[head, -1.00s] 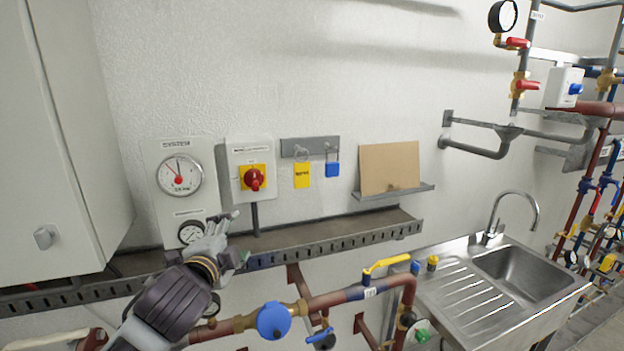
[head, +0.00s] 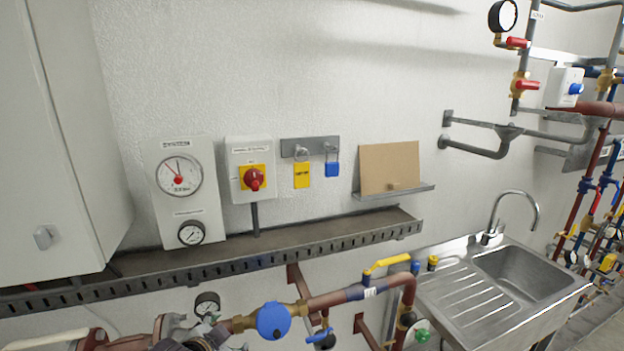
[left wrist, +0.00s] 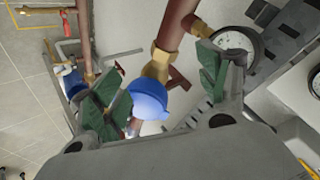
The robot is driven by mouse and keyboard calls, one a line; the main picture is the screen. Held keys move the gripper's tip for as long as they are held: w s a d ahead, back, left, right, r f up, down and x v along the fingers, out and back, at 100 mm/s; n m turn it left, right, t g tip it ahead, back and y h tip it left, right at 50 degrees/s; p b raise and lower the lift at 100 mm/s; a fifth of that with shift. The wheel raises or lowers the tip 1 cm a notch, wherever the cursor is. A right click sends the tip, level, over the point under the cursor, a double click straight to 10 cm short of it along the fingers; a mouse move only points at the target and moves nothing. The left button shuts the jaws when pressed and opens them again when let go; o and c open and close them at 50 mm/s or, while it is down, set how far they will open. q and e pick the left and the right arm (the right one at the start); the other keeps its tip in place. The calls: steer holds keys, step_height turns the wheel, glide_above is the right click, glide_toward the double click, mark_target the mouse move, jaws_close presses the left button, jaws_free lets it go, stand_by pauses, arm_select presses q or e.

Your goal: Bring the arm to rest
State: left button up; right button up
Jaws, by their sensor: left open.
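My left gripper (head: 205,335) is at the bottom edge of the head view, low in front of the pipework and below the shelf. Only a small part of it shows there, and most of the arm is out of view. In the left wrist view the left gripper (left wrist: 158,82) is open, with its green-padded fingers spread and nothing held between them. A blue round cap (left wrist: 149,99) on the pipe shows beyond the gap between the fingers. My right gripper is in neither view.
The blue cap (head: 273,321) and a yellow-handled valve (head: 386,264) sit on the red-brown pipe. A perforated shelf (head: 300,243) runs along the wall under the gauge panel (head: 183,210) and red switch (head: 254,179). A sink (head: 520,275) stands at the right.

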arm_select(q)
steer(key=s+a+f+n+g, duration=0.2)
steer(key=s+f+n+g, duration=0.4)
steer(key=s+f, duration=0.95)
steer(key=s+f+g+b, duration=0.1)
steer(key=s+f, duration=0.1)
steer(key=f, duration=1.6)
steer(key=s+f+b, duration=0.1)
steer(key=s+f, duration=0.1)
steer(key=f, duration=1.5)
steer(key=s+a+f+b, duration=0.1)
steer(key=s+a+f, duration=0.1)
steer(key=s+f, duration=0.8)
steer(key=s+a+f+g+b, duration=0.1)
steer(key=s+a+f, duration=0.1)
steer(key=s+f, duration=0.9)
steer(key=shift+s+a+f+g, duration=0.2)
steer(key=shift+s+f+g, duration=0.05)
steer(key=shift+s+g, duration=0.05)
